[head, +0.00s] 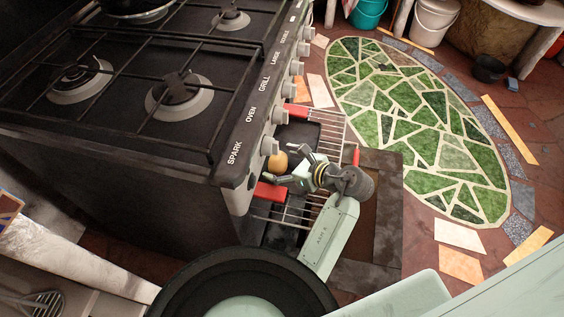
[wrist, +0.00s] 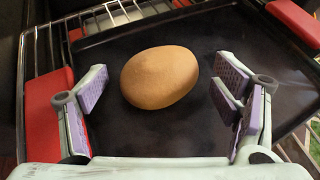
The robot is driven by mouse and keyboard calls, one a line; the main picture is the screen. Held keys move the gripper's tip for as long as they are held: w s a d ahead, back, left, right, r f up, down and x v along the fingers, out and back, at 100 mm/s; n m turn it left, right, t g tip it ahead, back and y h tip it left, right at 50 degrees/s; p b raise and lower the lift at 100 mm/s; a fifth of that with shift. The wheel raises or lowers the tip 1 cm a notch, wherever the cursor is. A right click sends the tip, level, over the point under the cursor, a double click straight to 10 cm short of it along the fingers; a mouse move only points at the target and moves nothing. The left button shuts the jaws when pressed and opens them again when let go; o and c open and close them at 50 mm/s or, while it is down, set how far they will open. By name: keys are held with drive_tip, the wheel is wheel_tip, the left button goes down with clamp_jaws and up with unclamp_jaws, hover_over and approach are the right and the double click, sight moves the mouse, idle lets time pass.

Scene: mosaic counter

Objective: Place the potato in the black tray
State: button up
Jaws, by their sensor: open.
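The potato (head: 278,160) is a smooth tan-brown lump beside the stove front in the head view. In the wrist view the potato (wrist: 160,77) appears over the flat, dark surface of the black tray (wrist: 232,32), inside its edges. I see no clear gap between them. The tray (head: 298,134) also shows on the wire rack in the head view, partly hidden by the stove and my arm. My gripper (head: 293,168) is open just right of the potato. In the wrist view its fingers stand on either side of the potato, with visible space between each finger and the potato.
The wire rack (head: 329,120) with red parts (head: 270,192) surrounds the tray. The stove (head: 120,150), with knobs along its front, stands close at the left. Open tiled floor (head: 415,120) lies to the right.

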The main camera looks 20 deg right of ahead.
drive_tip(key=shift+r, duration=0.15)
drive_tip(key=shift+s+d+r, duration=0.1)
drive_tip(key=shift+d+r, duration=0.05)
drive_tip(key=v, duration=1.1)
drive_tip(key=shift+s, duration=0.2)
drive_tip(key=shift+s+d+r, duration=0.1)
drive_tip(key=shift+s, duration=0.05)
drive_tip(key=shift+r, duration=0.1)
